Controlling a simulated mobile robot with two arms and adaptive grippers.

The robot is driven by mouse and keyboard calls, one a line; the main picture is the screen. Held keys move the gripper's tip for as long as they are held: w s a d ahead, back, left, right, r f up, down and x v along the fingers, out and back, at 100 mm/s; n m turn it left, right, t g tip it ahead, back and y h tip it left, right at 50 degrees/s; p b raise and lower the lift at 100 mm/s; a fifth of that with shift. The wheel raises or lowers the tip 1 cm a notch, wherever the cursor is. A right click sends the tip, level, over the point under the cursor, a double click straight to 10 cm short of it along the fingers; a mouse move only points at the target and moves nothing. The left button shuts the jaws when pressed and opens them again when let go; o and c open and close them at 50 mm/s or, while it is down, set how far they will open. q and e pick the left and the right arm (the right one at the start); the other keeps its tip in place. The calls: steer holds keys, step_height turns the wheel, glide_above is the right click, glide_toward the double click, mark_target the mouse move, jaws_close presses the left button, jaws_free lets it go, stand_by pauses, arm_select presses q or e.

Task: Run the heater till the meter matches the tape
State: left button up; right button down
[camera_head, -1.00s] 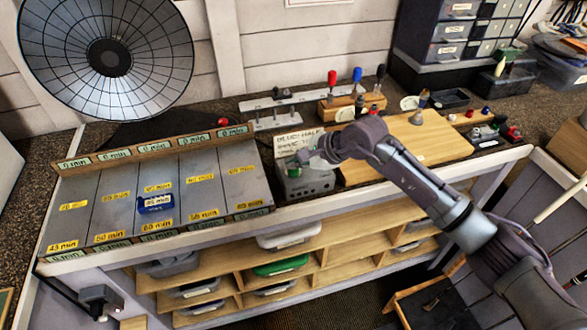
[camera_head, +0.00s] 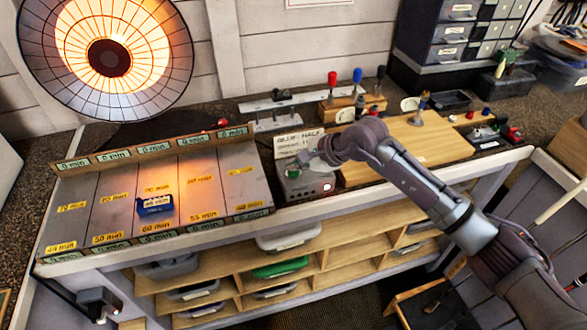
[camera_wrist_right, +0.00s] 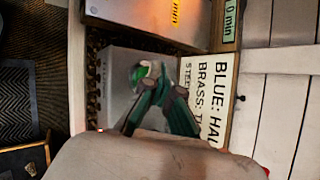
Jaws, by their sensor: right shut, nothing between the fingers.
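My right gripper (camera_head: 303,158) is shut and empty, just over the grey control box (camera_head: 305,184), whose red light is lit. In the wrist view its fingertips (camera_wrist_right: 150,85) are at a green button (camera_wrist_right: 140,72); contact is unclear.
A sign (camera_head: 298,143) starting "BLUE: HAL" stands behind the control box. A wooden board (camera_head: 415,140) lies to the right. Screwdrivers stand in a wooden block (camera_head: 352,108). Shelves with bins (camera_head: 280,265) are below the bench top.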

mark_target(296, 172)
steer(key=shift+r, duration=0.85)
steer(key=shift+r+p, duration=1.1)
steer(key=shift+r, duration=1.4)
